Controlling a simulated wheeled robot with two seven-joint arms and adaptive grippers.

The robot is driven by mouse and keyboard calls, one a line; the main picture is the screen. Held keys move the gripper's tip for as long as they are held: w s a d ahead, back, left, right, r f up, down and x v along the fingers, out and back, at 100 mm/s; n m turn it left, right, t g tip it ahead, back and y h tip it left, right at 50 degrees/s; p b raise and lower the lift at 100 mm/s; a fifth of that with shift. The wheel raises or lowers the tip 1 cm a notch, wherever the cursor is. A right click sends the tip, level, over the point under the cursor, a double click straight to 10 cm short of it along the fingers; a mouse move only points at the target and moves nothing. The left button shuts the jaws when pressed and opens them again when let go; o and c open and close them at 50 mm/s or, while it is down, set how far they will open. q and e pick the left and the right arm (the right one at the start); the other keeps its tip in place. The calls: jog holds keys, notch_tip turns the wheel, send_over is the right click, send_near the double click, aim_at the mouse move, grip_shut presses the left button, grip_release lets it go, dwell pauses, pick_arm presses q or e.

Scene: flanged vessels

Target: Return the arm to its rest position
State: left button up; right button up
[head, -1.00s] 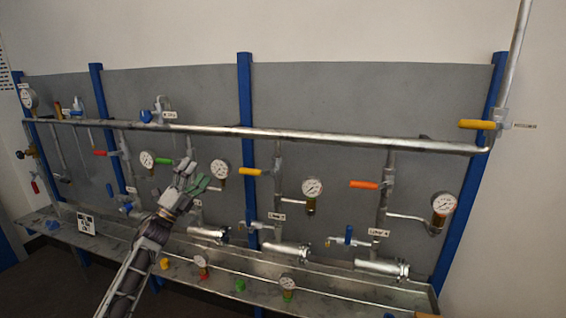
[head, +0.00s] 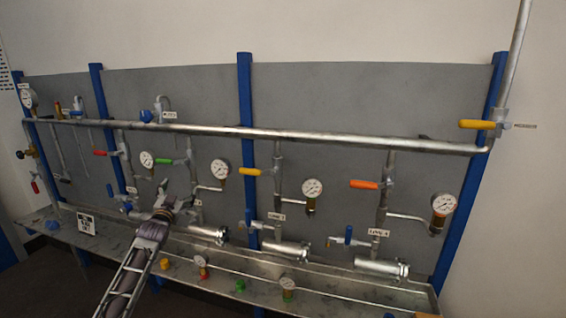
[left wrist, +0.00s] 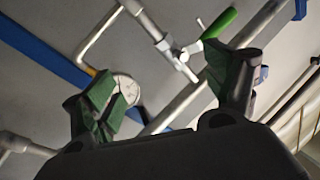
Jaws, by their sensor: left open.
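My left gripper (head: 178,200) stands in front of the panel, left of centre in the head view, below the green-handled valve (head: 165,161). In the left wrist view my left gripper (left wrist: 170,90) has its two green-padded fingers spread wide, with nothing between them held. The green valve handle (left wrist: 220,23) shows beyond the right finger, and a gauge (left wrist: 126,90) shows close behind the left finger. My right gripper is in neither view.
A long horizontal pipe (head: 300,134) crosses the panel. Gauges (head: 312,188), an orange handle (head: 364,184) and a yellow handle (head: 251,172) are to the right. Flanged vessels (head: 286,251) lie along the trough. Small coloured caps (head: 240,286) and gauges sit on the bench front.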

pick_arm(q)
jog(key=s+d+f+n+g, duration=0.1)
jog(key=s+f+g, duration=0.2)
jog(key=f, duration=1.3)
jog(key=s+d+f+g, duration=0.15)
jog(key=s+f, duration=0.25)
jog(key=f, duration=1.1)
jog(key=s+d+f+g, duration=0.1)
jog(key=s+f+g, duration=0.2)
jog(key=s+f, duration=0.7)
jog(key=s+d+f+g, duration=0.15)
jog(key=s+f, duration=0.45)
jog(key=f, duration=0.8)
jog(key=s+d+f+g, duration=0.2)
jog(key=s+f+g, duration=0.1)
jog(key=s+f, duration=0.75)
jog(key=s+d+f+g, duration=0.1)
jog(key=s+f+g, duration=0.1)
jog(key=s+f, duration=0.8)
jog(key=s+d+f+g, duration=0.1)
jog(key=s+f, duration=0.1)
jog(key=s, duration=0.9)
jog(key=s+d+f+g, duration=0.2)
jog(key=s, duration=0.9)
jog(key=s+d+f+g+h, duration=0.1)
jog(key=s, duration=1)
jog(key=shift+s+d+f+n+g, duration=0.3)
jog(key=shift+s+f, duration=0.1)
